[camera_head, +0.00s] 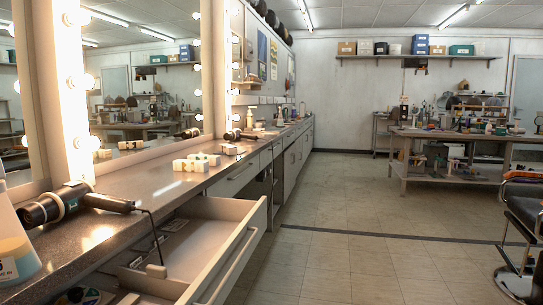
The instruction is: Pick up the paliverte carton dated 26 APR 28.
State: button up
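Small white cartons stand close together on the counter at the left. The nearest carton (190,166) has tan marks, and another carton (208,158) behind it has a green mark. A separate small white item (230,149) sits farther along the counter; I cannot tell what it is. No name or date is readable on any of them from here, so I cannot tell which one is the paliverte carton dated 26 APR 28. My gripper is not in view.
The counter (140,180) runs along lit mirrors. An open drawer (245,240) juts into the floor space. The floor (340,220) is clear. A chair (520,215) is at right, a workbench (450,136) behind.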

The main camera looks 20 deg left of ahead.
aim_at(214, 161)
jog(key=z, duration=0.15)
jog(key=i, duration=0.95)
jog(key=u, duration=0.85)
jog(key=i, duration=0.85)
jog(key=u, duration=0.8)
